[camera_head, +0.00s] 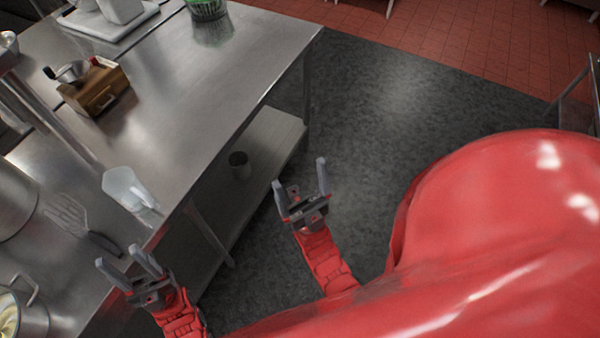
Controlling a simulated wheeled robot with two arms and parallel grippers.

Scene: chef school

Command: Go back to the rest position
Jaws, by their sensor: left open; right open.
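My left gripper (130,265) is at the lower left, open and empty, by the front edge of the steel table near the slotted spatula. My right gripper (301,178) is open and empty. It shows over the dark floor, to the right of the table, with its fingers pointing up in the picture. Both red arms come in from the bottom. My red body fills the lower right and hides the floor there.
The steel table (205,85) holds a clear measuring jug (128,188), a slotted spatula (72,220), a wooden box (98,90), a green-rimmed basket (207,8) and a pot (28,315). A lower shelf (268,140) holds a dark cup (239,164). Dark floor (400,90) is open right of the table.

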